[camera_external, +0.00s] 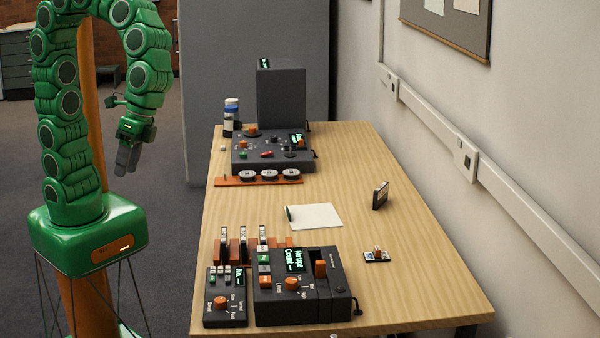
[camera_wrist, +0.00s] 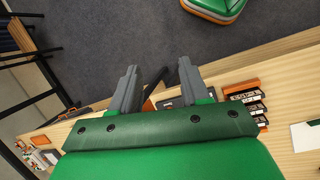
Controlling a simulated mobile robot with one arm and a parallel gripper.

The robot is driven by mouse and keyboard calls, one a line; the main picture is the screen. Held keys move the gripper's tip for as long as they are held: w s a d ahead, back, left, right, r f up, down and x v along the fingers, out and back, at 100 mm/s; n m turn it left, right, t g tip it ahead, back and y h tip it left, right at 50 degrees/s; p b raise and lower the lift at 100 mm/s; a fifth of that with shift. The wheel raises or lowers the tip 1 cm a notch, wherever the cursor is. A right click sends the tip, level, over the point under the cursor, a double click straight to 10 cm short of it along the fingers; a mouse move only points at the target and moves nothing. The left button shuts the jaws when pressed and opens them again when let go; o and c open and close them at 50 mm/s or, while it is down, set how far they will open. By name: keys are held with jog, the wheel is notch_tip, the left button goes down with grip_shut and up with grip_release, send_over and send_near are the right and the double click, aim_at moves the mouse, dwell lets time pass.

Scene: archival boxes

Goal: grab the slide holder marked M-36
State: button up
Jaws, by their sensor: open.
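Small black holders with pale labels stand upright in an orange rack (camera_external: 272,241) at the table's near left in the external view: a left one (camera_external: 225,240), a middle one (camera_external: 243,240) and a right one (camera_external: 262,234). Another dark upright piece (camera_external: 380,195) stands alone on the right side of the table. I cannot read M-36 on any of them. In the wrist view, labelled dark pieces (camera_wrist: 247,98) show beyond the right finger; their markings are too small to read. My gripper (camera_external: 128,158) is open and empty, left of the table; its spread fingers show in the wrist view (camera_wrist: 158,76).
Two dark control boxes (camera_external: 300,300) (camera_external: 226,312) stand beside the rack at the near edge. A larger console (camera_external: 270,155) stands farther back, with an orange tray (camera_external: 225,182) of round pieces before it. A notepad (camera_external: 318,216) lies mid-table. The table's right side is mostly clear.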

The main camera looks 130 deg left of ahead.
jog(key=w+a+f+n+t+h, duration=0.1)
jog(key=w+a+n+h, duration=0.15)
jog(key=w, duration=0.65)
jog(key=w+a+f+n+t+h, duration=0.1)
jog(key=w+a+n, duration=0.25)
jog(key=w, duration=0.45)
jog(key=n+t+h, duration=0.3)
jog(key=n+t, duration=0.5)
jog(key=n, duration=0.5)
send_over(378, 253)
jog(key=s+d, duration=0.2)
jog(key=s, duration=0.2)
notch_tip(378, 253, down, 18)
jog(key=s+a+f, duration=0.1)
jog(key=a, duration=0.2)
jog(key=a+f+n, duration=0.1)
jog(key=a+f, duration=0.1)
jog(key=a, duration=0.1)
jog(key=s+a+f+n+t+y, duration=0.1)
jog(key=a+f, duration=0.1)
jog(key=a, duration=0.1)
jog(key=shift+s+f, duration=0.25)
jog(key=shift+s, duration=0.05)
jog(key=shift+f+x, duration=0.1)
jog(key=shift+x, duration=1.85)
jog(key=shift+f+x, duration=0.15)
jog(key=shift+x, duration=1.8)
jog(key=shift+s, duration=0.1)
jog(key=shift+c, duration=0.2)
grip_shut()
